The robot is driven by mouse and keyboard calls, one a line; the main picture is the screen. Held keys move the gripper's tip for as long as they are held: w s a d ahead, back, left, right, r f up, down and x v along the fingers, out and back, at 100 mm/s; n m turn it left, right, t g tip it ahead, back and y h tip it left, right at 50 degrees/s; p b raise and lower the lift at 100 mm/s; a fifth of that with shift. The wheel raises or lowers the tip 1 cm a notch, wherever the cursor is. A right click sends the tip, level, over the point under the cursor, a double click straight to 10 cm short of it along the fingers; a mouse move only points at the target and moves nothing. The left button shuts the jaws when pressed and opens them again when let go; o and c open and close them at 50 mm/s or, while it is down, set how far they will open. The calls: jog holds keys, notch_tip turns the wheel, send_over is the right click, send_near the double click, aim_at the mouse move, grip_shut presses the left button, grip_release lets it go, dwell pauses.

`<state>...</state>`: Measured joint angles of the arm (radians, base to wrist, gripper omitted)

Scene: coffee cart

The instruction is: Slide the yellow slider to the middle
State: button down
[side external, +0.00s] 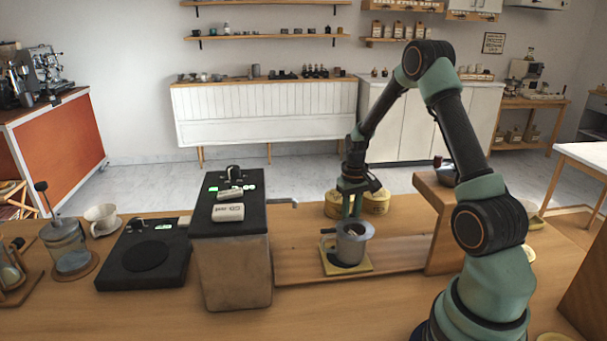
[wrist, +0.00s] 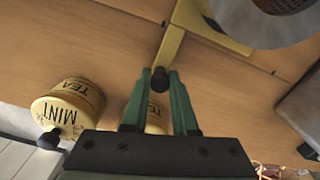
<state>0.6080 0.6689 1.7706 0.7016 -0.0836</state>
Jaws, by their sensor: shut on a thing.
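The yellow slider (side external: 333,262) is a flat plate on a wooden board (side external: 295,268), with a grey metal cup (side external: 352,247) standing on it. In the side view the plate lies around the middle of the board's visible length. In the wrist view the yellow slider (wrist: 171,46) shows as a bent bar running up to the cup (wrist: 270,20). A dark round knob (wrist: 160,80) sits at its near end, between my fingertips. My gripper (side external: 352,212) is shut on this knob, behind the cup; it also shows in the wrist view (wrist: 162,76).
A dark-topped box (side external: 235,270) stands at the board's left end and a wooden upright (side external: 445,235) at its right end. Two yellow tea tins (side external: 376,203) stand close behind my gripper; one, labelled MINT (wrist: 68,108), is at left in the wrist view.

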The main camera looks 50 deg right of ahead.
jog(key=shift+s+d, duration=2.15)
jog(key=shift+s, duration=0.05)
jog(key=c, duration=0.7)
grip_release()
notch_tip(320, 180, up, 12)
jog(key=shift+r, duration=0.1)
